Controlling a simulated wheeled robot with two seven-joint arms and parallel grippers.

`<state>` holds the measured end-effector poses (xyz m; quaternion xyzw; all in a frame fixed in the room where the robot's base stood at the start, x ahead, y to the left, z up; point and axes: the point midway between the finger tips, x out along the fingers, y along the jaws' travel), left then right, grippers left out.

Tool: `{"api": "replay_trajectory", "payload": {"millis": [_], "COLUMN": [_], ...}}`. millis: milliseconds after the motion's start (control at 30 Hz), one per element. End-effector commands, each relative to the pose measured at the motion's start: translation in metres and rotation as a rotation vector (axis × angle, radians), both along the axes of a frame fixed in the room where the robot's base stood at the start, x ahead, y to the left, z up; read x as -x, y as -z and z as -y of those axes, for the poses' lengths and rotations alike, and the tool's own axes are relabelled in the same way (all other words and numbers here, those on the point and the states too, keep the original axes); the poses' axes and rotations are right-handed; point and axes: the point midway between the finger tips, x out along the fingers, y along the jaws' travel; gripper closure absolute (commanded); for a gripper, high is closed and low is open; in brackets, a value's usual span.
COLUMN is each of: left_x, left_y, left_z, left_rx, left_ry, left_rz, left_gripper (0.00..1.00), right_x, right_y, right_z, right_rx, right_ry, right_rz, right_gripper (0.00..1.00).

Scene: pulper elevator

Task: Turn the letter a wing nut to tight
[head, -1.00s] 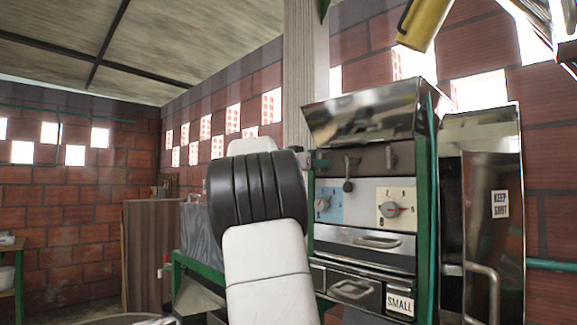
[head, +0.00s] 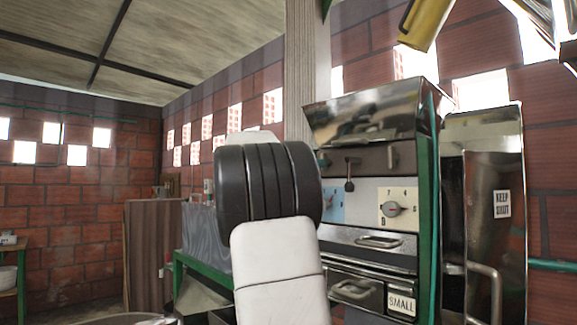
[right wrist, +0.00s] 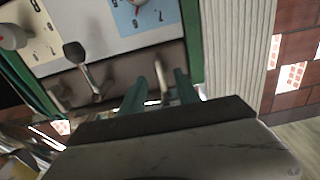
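A dark strip (head: 375,157) runs above the dial panel on the metal machine. Several metal fittings hang along it: a dark lever (head: 349,178), a hook-like piece (head: 392,155), and a small fitting (head: 323,162) at the left beside my arm. I cannot read a letter on any of them. In the right wrist view, which looks upside down, my right gripper's two green fingers (right wrist: 161,78) stand apart. A thin metal fitting (right wrist: 162,90) shows between them; contact cannot be told. The lever also shows there (right wrist: 76,54). My left gripper is out of view.
Below the strip are a blue-backed dial (head: 333,207) and a pale-backed dial (head: 393,209). Drawers with handles (head: 380,242) sit lower. A metal cabinet marked KEEP SHUT (head: 500,205) stands at the right. A pale post (head: 304,70) rises behind. A yellow part (head: 425,22) hangs at the top.

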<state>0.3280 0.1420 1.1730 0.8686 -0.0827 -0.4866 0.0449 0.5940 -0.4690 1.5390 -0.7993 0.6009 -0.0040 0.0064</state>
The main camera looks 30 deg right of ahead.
Motion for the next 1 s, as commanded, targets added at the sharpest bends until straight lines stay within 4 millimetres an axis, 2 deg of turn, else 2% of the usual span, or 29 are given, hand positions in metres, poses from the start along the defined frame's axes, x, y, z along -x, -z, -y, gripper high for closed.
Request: {"api": "replay_trajectory", "payload": {"millis": [100,300,833,933,1000], "left_x": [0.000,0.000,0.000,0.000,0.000], "left_y": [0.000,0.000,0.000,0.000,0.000], "left_z": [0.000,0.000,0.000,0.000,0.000], "left_rx": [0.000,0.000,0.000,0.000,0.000], "left_ry": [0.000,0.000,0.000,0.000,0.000], "left_rz": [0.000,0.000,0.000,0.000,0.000], "left_gripper": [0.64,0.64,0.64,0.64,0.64], "right_x": [0.005,0.010,0.011,0.012,0.013], "right_y": [0.000,0.001,0.002,0.018,0.045], "right_z": [-0.019,-0.036,-0.037,-0.031,-0.022], "right_rx": [-0.002,-0.001,-0.004,-0.043,-0.108], "right_ry": [-0.005,-0.001,0.000,-0.010,-0.030], "right_rz": [-0.001,0.001,-0.003,-0.038,-0.095], "right_gripper": [0.62,0.62,0.62,0.62,0.62]}}
